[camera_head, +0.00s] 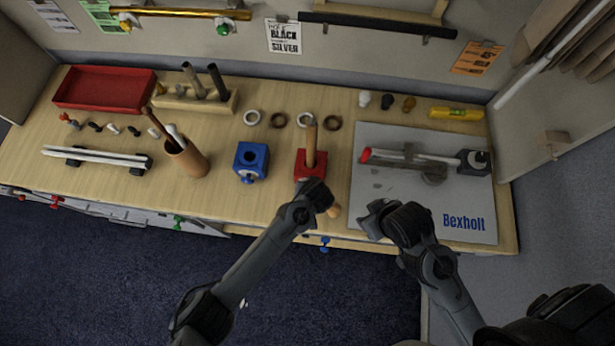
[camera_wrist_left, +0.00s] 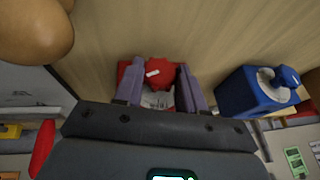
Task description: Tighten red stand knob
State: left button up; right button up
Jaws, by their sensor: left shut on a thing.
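The red stand (camera_head: 308,163) is a block at the middle front of the table with a wooden rod (camera_head: 311,142) standing in it. My left gripper (camera_head: 314,186) is at the stand's front side. In the left wrist view the red knob (camera_wrist_left: 158,70) sits between the two purple fingers, and my left gripper (camera_wrist_left: 158,85) is shut on it. The knob is hidden behind the gripper in the head view. My right gripper (camera_head: 372,217) hovers by the front left corner of the grey board, apart from the stand; its finger opening is unclear.
A blue stand (camera_head: 252,158) with a blue knob is left of the red stand. A rounded wooden piece (camera_head: 334,211) lies close right of my left gripper. The grey board (camera_head: 460,195) with a clamp-like tool is at right. A pencil cup (camera_head: 187,160) stands farther left.

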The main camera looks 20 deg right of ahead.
pick_arm(q)
jog(key=shift+f+y, duration=0.1)
jog(key=shift+y, duration=0.3)
jog(key=o, duration=1.1)
jog(key=shift+c, duration=0.2)
jog(key=v, duration=1.1)
jog(key=shift+b, duration=0.4)
jog(key=shift+s+f, duration=0.15)
